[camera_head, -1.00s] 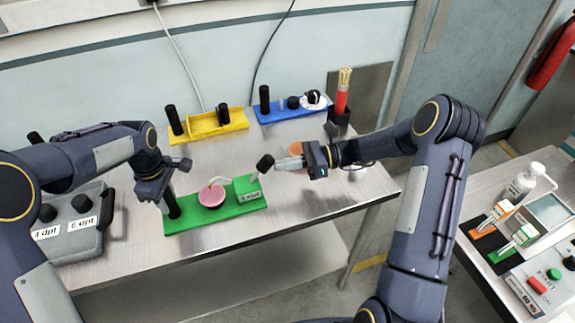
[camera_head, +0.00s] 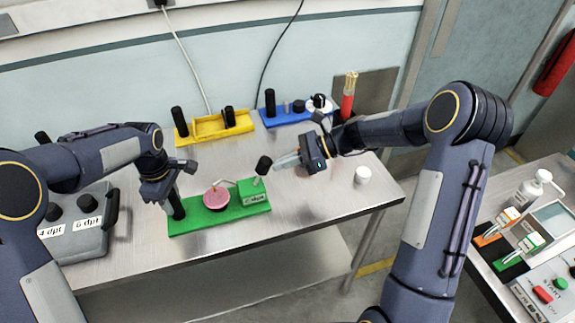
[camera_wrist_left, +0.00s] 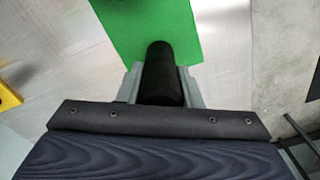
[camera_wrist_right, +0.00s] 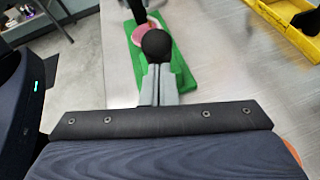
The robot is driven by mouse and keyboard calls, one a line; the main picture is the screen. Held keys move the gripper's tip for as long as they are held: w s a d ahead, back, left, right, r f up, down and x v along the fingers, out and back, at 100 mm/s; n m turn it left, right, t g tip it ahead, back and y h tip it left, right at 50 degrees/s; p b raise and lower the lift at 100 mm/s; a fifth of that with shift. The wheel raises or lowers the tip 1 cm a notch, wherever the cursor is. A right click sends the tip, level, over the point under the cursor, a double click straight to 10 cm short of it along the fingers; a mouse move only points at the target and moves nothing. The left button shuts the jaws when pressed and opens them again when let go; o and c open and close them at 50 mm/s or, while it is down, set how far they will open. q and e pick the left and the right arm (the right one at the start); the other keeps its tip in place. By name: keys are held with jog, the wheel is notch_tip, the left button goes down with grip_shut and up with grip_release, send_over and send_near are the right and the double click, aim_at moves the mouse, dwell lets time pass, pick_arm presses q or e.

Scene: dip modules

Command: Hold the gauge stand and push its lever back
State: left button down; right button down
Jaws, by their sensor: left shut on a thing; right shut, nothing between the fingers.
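The gauge stand is a green base (camera_head: 205,222) with a pink round dish (camera_head: 216,198), a green block at its right end and a black post at its left end. The lever is a pale rod with a black knob (camera_head: 264,165), rising from the block. My left gripper (camera_head: 170,206) is shut around the black post (camera_wrist_left: 160,75), also seen in the left wrist view. My right gripper (camera_head: 277,164) is shut and empty, its tips at the right side of the knob. In the right wrist view the knob (camera_wrist_right: 156,45) is right at the fingertips; whether they touch is unclear.
A yellow stand (camera_head: 212,126) and a blue stand (camera_head: 292,114) stand behind. A grey case (camera_head: 75,225) is at the left. A small white cylinder (camera_head: 362,175) stands at the right of the table. A red holder (camera_head: 347,105) is at the back right.

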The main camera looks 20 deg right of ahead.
jog(key=a+r+h, duration=0.2)
jog(key=h, duration=0.1)
jog(key=shift+a+r+n, duration=0.1)
jog(key=shift+a+n, duration=0.2)
jog(key=shift+a+r, duration=0.2)
jog(key=shift+a, duration=0.2)
pick_arm(q)
jog(key=shift+d, duration=0.1)
pick_arm(e)
jog(key=shift+a+r, duration=0.15)
jog(key=shift+a, duration=0.1)
jog(key=s+d, duration=0.1)
jog(key=d, duration=0.4)
send_near(270, 162)
jog(key=v, duration=0.3)
jog(key=shift+s+d, duration=0.1)
jog(key=shift+d, duration=0.3)
